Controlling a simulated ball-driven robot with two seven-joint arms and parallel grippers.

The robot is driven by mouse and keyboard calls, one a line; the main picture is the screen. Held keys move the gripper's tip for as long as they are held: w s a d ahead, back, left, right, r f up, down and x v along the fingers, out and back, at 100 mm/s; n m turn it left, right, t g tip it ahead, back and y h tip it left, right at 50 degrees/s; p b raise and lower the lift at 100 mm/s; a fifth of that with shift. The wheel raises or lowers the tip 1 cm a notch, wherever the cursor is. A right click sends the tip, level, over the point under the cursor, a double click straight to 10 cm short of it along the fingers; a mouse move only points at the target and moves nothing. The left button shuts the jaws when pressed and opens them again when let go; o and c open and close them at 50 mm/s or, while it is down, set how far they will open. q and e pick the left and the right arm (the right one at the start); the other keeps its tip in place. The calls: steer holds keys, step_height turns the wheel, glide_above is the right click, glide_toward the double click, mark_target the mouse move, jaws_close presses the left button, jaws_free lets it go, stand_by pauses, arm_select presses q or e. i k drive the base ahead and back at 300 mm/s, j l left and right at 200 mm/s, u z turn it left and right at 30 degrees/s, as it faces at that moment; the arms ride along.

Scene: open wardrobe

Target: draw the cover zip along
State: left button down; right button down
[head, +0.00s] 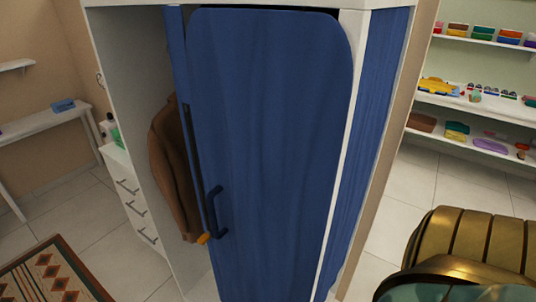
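A blue cloth cover (270,130) hangs over the front of a white-framed wardrobe. A narrow blue strip (177,55) runs down beside the cover's left edge, with a dark line (193,150) below it. A dark blue loop handle (213,212) stands out low on the left edge. A small orange tab (203,238) shows just below and left of the handle. I cannot make out the zip's teeth or tell for sure which part is its slider. The cover's lower end is cut off by the frame. Neither of my grippers is in view.
Left of the cover the wardrobe is open; a brown coat (172,165) hangs there beside white drawers (135,200). A patterned rug (55,275) lies at the lower left. Shelves with small coloured items (440,87) stand at the right. Tiled floor (440,185) shows before them.

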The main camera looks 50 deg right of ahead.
mark_target(203, 239)
steer(key=l+u, duration=0.1)
steer(key=l, duration=0.3)
steer(key=k+l+u, duration=0.1)
steer(key=l, duration=0.3)
steer(key=k+l+u, duration=0.1)
steer(key=l, duration=0.3)
steer(key=l+u, duration=0.1)
steer(key=l, duration=0.3)
steer(key=k+l+u, duration=0.1)
steer(key=l, duration=0.25)
steer(key=k+l+u, duration=0.1)
steer(key=l, duration=0.3)
steer(key=k+l+u, duration=0.1)
steer(key=l, duration=0.25)
steer(key=k+l+u, duration=0.1)
steer(key=k+l, duration=0.3)
steer(key=l, duration=0.2)
steer(key=k+l, duration=0.1)
steer(key=l, duration=0.25)
steer(key=k+l, duration=0.15)
steer(key=l, duration=0.25)
steer(key=i+j+z, duration=0.3)
steer(key=j+z, duration=0.2)
steer(key=j, duration=1.2)
steer(key=j+z, duration=0.5)
steer(key=j, duration=1.2)
